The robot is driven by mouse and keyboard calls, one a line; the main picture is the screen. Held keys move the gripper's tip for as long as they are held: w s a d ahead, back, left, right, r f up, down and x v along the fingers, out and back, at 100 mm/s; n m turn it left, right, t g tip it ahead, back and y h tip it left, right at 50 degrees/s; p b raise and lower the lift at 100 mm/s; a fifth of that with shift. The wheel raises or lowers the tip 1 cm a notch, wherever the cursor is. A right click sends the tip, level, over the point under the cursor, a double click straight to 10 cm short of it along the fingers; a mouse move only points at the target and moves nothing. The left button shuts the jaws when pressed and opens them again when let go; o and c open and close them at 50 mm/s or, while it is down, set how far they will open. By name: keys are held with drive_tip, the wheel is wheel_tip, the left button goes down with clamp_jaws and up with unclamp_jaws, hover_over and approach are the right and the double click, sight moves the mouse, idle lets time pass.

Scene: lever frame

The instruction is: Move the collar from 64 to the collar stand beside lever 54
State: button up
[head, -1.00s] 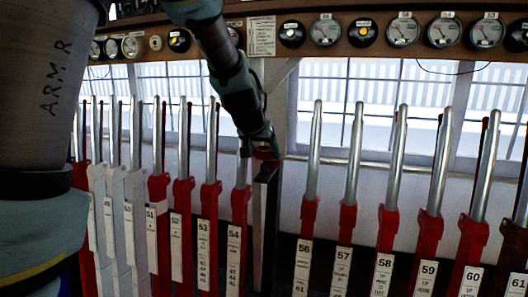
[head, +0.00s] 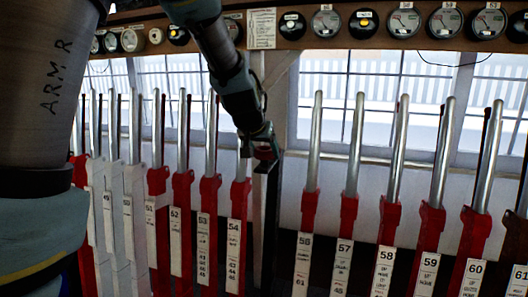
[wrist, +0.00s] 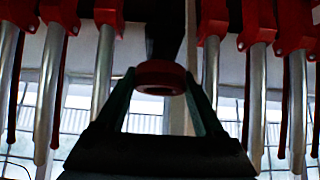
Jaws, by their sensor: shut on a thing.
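My gripper (wrist: 160,82) is shut on the red collar (wrist: 160,76), a ring held between its fingertips in the wrist view. In the head view the collar (head: 266,152) shows as a small dark red shape at the end of my arm. The collar stand (head: 266,215) is a dark upright post just right of lever 54 (head: 239,200). The collar is at the top of this post. The post also shows behind the collar in the wrist view (wrist: 166,28). I cannot tell whether the collar touches the stand or is around it.
Levers stand in a row on both sides, with lever 53 (head: 208,200) to the left and lever 56 (head: 309,210) to the right past a gap. A shelf of round gauges (head: 327,23) runs above. Lever 64 is not seen.

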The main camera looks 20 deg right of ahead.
drive_tip(key=shift+f+b, duration=0.8)
drive_tip(key=shift+f, duration=0.2)
drive_tip(key=o, duration=1.3)
drive_tip(key=shift+c, duration=0.2)
drive_tip(key=shift+r, duration=0.15)
drive_tip(key=p+v, duration=0.3)
drive_tip(key=v, duration=0.1)
drive_tip(key=shift+s+a+r+p, duration=0.1)
drive_tip(key=shift+a+r+p, duration=0.1)
drive_tip(key=shift+p, duration=0.2)
drive_tip(key=p+v, duration=0.3)
drive_tip(key=v, duration=0.1)
drive_tip(key=shift+s+p, duration=0.2)
drive_tip(key=shift+p, duration=0.15)
